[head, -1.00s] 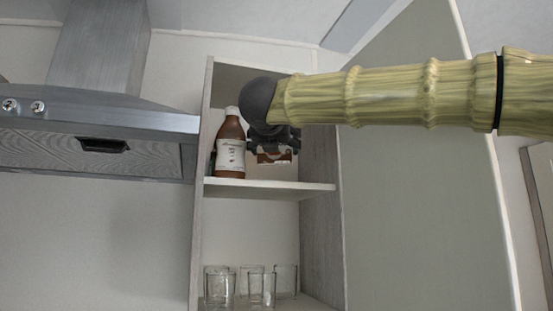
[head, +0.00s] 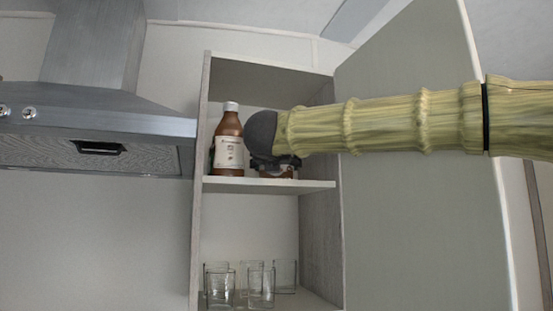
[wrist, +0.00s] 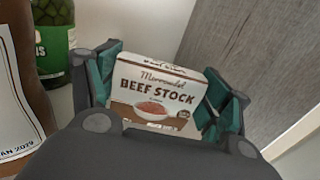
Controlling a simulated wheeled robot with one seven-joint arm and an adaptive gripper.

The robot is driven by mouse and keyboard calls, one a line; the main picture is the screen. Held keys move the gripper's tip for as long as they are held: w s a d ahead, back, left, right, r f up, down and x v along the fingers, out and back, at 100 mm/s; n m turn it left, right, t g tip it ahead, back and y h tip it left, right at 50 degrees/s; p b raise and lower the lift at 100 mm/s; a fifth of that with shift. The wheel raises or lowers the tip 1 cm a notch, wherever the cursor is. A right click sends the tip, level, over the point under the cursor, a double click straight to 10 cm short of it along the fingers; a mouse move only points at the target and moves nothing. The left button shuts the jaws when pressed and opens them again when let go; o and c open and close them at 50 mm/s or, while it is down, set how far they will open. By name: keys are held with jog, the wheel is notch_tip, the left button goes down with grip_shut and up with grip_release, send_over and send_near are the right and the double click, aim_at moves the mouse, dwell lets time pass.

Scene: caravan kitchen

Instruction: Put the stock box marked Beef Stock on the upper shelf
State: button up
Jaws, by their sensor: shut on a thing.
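The stock box marked Beef Stock (wrist: 156,90) is white and brown and sits between the two fingers of my gripper (wrist: 160,100) in the wrist view. My gripper is shut on it. In the head view my gripper (head: 275,165) is inside the open cupboard, low over the upper shelf (head: 265,185), right of a brown bottle. Most of the box is hidden there behind the gripper; a small brown part shows at its lower right. I cannot tell whether the box touches the shelf.
The brown bottle (head: 229,140) stands close left of my gripper, with a green-labelled jar (wrist: 55,40) behind it. Several glasses (head: 240,284) stand on the lower shelf. The cupboard's right wall (head: 320,235) and open door (head: 420,210) are near my arm. A range hood (head: 95,135) is at left.

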jog(key=shift+f+b, duration=0.25)
jog(key=shift+b, duration=0.05)
jog(key=o, duration=1)
jog(key=shift+w, duration=0.1)
jog(key=shift+o, duration=0.2)
jog(key=shift+r, duration=0.1)
jog(key=shift+r+p, duration=0.15)
jog(key=shift+p, duration=0.15)
jog(key=s+b, duration=0.4)
jog(key=s, duration=0.8)
jog(key=shift+a, duration=0.45)
